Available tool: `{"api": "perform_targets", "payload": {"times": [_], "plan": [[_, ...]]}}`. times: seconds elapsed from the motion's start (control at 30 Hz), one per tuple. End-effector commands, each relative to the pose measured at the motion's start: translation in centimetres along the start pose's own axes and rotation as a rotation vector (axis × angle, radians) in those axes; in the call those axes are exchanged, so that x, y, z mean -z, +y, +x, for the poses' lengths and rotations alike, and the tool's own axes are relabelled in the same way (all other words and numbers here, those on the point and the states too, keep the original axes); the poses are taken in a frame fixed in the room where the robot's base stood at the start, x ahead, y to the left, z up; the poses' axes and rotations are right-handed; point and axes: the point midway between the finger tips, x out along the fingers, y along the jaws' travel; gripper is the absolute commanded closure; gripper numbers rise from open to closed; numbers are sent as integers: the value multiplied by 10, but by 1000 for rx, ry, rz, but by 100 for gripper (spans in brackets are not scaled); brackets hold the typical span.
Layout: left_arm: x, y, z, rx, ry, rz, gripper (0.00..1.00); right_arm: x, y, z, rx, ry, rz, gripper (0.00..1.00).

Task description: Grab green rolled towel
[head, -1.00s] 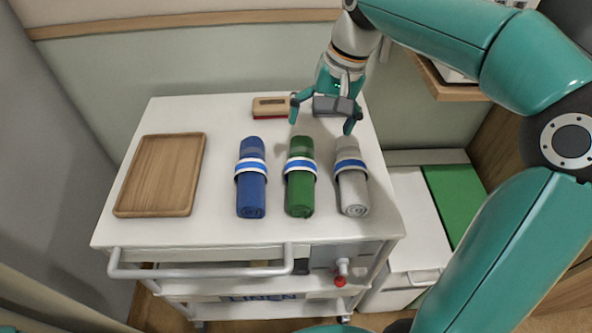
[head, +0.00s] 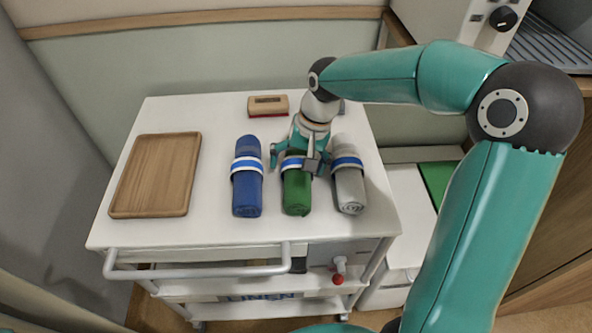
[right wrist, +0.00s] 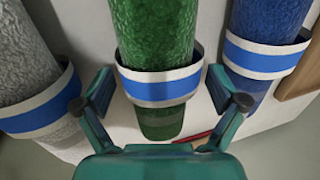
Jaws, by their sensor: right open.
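The green rolled towel (head: 297,196) lies on the white cart top between two other rolls, with a white and blue band around it. My right gripper (head: 296,168) is over its far half and hides part of it. In the right wrist view, the green towel (right wrist: 157,35) runs between the two open fingers of the right gripper (right wrist: 160,103). One finger is on each side of the towel, and I see gaps between fingers and towel. My left gripper is not in view.
A blue roll (head: 247,192) lies left of the green one and a grey roll (head: 349,188) right of it, both close. A wooden tray (head: 157,175) sits at the left. A brush-like block (head: 268,105) lies at the back. The cart's front strip (head: 230,232) is clear.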

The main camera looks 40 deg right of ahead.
Motion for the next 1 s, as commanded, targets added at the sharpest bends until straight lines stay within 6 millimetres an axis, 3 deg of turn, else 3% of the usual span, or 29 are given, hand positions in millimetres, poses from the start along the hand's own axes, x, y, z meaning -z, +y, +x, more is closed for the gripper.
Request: {"api": "perform_targets", "payload": {"times": [0.27,0.6,0.7,1.0], "plan": [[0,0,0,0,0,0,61,0,0,5,0,1,0,4],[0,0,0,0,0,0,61,0,0,4,0,1,-1,59],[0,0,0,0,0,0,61,0,0,4,0,1,-1,71],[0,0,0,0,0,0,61,0,-1,2,1,2,-1,72]]}}
